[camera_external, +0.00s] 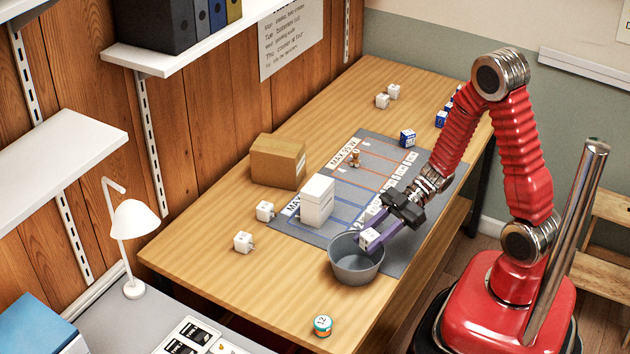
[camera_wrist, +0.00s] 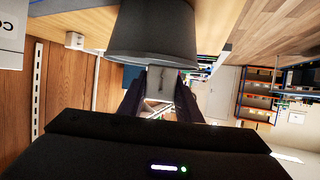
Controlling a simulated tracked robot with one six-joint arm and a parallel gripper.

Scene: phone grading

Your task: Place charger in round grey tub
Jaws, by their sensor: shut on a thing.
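The round grey tub (camera_external: 352,268) stands on the table at the near edge of the grey mat. My gripper (camera_external: 378,238) is shut on a small white charger (camera_external: 367,238) and holds it over the tub's rim, at its back right side. In the wrist view the charger (camera_wrist: 160,84) sits between my dark fingers (camera_wrist: 158,98), beside the tub's rim. The tub (camera_wrist: 155,35) fills the top middle of that view. I cannot tell whether the charger touches the tub.
A white box (camera_external: 317,203) and a brown carton (camera_external: 277,162) stand left of the tub. White chargers (camera_external: 243,242) lie on the table at left, with others at the far end. Blue cubes (camera_external: 407,138) are near the mat's far right. A small round tin (camera_external: 322,326) is at the front.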

